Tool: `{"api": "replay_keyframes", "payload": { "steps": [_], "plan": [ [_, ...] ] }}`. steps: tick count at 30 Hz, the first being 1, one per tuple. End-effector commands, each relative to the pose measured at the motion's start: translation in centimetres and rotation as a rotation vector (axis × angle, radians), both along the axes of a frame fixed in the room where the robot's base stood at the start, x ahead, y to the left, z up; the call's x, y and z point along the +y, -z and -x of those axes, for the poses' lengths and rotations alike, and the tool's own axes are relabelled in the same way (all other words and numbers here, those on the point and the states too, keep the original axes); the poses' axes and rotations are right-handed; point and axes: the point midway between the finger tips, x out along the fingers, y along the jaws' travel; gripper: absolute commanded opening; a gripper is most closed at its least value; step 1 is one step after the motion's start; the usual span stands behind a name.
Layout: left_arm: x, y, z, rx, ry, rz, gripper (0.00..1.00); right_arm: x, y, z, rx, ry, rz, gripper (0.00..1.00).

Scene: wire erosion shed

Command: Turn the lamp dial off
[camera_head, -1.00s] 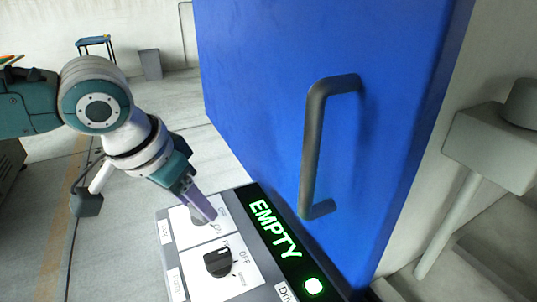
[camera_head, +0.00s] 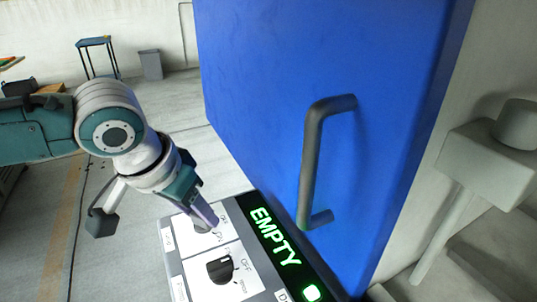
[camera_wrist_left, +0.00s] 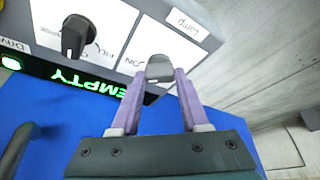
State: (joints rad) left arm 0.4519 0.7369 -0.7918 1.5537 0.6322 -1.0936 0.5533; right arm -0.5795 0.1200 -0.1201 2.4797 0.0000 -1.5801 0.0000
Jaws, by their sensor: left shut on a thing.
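The lamp dial (camera_wrist_left: 160,68) is a grey knob on a white plate beside the label "Lamp" (camera_wrist_left: 187,25) in the left wrist view. My left gripper (camera_wrist_left: 162,78) is shut on it, with one purple finger on each side. In the head view the left gripper (camera_head: 213,223) reaches down onto the far plate of the control box (camera_head: 170,262) and hides most of the dial. The printed marks around the dial are partly covered, so its setting cannot be read. My right gripper is in neither view.
A black dial (camera_head: 221,268) sits on the nearer plate; it also shows in the wrist view (camera_wrist_left: 76,36). A green "EMPTY" display (camera_head: 274,236) runs along the box. A blue door (camera_head: 270,90) with a dark handle (camera_head: 313,165) stands close behind. Open floor lies left.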

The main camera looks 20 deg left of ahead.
Motion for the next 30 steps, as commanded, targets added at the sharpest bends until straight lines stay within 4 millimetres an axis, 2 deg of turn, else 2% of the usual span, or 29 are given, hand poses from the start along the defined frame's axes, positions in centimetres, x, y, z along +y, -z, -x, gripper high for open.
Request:
{"api": "replay_keyframes", "payload": {
  "steps": [1, 3, 12, 19, 30],
  "plan": [
    [-0.1, -0.6, 0.1, 0.004, -0.036, 0.003, 0.00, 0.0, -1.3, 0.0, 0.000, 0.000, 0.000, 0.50],
    [-0.2, -0.6, 0.2, 0.005, -0.091, 0.003, 0.00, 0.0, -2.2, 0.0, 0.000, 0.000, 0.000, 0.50],
    [-0.5, -0.4, 0.1, 0.006, -0.373, 0.004, 0.00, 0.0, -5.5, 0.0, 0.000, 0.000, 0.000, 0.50],
    [-0.5, -0.2, 0.0, 0.005, -0.586, 0.002, 0.00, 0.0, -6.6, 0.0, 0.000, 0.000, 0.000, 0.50],
    [-0.5, 0.0, -0.2, 0.002, -0.835, 0.001, 0.00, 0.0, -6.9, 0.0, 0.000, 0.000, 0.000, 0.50]
  ]
}}
